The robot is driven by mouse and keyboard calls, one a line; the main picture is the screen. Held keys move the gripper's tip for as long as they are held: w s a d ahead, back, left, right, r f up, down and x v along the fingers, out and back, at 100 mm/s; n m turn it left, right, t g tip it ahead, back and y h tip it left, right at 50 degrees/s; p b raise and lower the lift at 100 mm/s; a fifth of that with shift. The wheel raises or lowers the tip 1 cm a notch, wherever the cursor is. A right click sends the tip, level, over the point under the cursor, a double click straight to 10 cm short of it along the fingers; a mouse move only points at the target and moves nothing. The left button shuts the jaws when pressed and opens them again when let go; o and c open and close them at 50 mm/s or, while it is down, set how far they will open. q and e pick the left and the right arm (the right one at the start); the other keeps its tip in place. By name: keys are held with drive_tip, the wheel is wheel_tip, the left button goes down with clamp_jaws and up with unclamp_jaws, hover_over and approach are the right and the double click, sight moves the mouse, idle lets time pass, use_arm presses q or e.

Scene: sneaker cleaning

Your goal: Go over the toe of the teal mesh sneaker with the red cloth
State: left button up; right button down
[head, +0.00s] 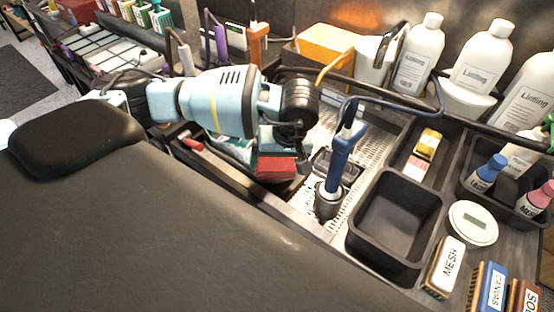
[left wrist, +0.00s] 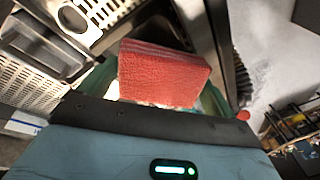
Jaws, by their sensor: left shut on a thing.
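The red cloth (head: 277,168) is a folded, thick pad. My left gripper (head: 278,148) is shut on it, with the arm coming in from the left. In the left wrist view the cloth (left wrist: 165,75) shows large in the middle, its textured face towards the camera. The teal mesh sneaker (head: 238,150) lies under and left of the gripper, mostly hidden by the arm. Teal and a little white also show around the cloth in the left wrist view. I cannot tell whether the cloth touches the toe. My right gripper is not in view.
A blue-handled tool (head: 338,165) with a hose stands close to the right of the cloth. Further right are an empty dark bin (head: 397,215), a MESH brush (head: 446,265) and a round white scale (head: 473,223). White bottles (head: 420,55) line the back.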

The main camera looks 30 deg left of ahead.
use_arm(q)
drive_tip(key=shift+a+f, duration=0.1)
drive_tip(key=shift+f, duration=0.4)
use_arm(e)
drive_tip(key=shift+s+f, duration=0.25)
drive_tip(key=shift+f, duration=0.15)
use_arm(q)
drive_tip(key=shift+f, duration=0.3)
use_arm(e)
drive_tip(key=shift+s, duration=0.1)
use_arm(q)
drive_tip(key=shift+b, duration=0.3)
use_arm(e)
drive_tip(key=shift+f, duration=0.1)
use_arm(q)
drive_tip(key=shift+w+a+f+b, duration=0.15)
drive_tip(key=shift+w+b, duration=0.45)
drive_tip(key=shift+w, duration=1.4)
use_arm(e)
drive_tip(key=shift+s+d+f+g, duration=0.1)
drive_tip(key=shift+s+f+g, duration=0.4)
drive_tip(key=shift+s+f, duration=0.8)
use_arm(q)
drive_tip(key=shift+w, duration=0.1)
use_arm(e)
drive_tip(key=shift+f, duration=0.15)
